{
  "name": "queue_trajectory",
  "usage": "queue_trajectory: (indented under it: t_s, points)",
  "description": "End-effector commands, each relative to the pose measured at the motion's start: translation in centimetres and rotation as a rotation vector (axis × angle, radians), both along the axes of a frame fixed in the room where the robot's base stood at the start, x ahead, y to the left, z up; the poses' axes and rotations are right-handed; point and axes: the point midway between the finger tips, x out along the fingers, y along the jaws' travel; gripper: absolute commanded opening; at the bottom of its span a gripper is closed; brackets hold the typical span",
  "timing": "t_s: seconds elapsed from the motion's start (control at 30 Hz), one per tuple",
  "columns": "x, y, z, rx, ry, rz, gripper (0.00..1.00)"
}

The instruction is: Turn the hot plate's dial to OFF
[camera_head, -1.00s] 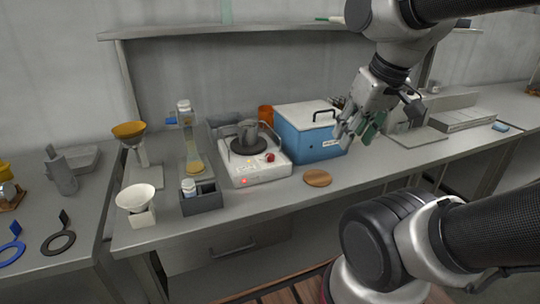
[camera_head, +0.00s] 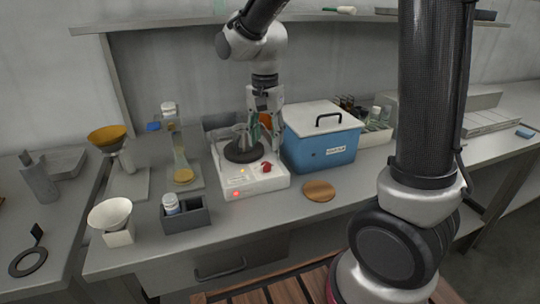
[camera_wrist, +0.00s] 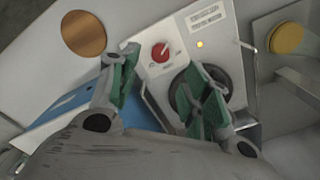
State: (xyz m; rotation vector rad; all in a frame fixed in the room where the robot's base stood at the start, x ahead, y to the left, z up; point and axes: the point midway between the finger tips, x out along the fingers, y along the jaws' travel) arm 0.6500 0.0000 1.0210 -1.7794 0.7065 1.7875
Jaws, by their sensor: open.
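The dial's lettering is too small to read. A red light (camera_head: 236,194) glows on the front and a yellow light (camera_wrist: 200,44) shows on the panel. My gripper (camera_head: 265,140) is open and empty above the plate's rear right part, apart from the dial. In the wrist view its green-padded fingers (camera_wrist: 165,95) are spread.
A blue box with a white lid (camera_head: 318,150) stands close to the right of the hot plate. A wooden disc (camera_head: 318,191) lies in front. The bench's front edge is mostly clear.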

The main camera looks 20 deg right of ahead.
Motion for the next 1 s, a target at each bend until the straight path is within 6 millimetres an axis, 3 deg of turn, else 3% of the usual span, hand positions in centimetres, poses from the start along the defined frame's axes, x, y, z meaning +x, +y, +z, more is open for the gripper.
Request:
queue_trajectory:
  t_s: [0.23,0.5,0.7,1.0]
  points:
    - [0.0,0.0,-0.8,0.001,-0.003,-0.168,0.48]
    - [0.0,-0.1,-5.2,0.000,-0.001,-0.167,0.48]
    - [0.0,0.0,-7.4,0.001,-0.003,-0.166,0.48]
    - [0.0,0.0,-7.8,0.001,-0.005,-0.165,0.48]
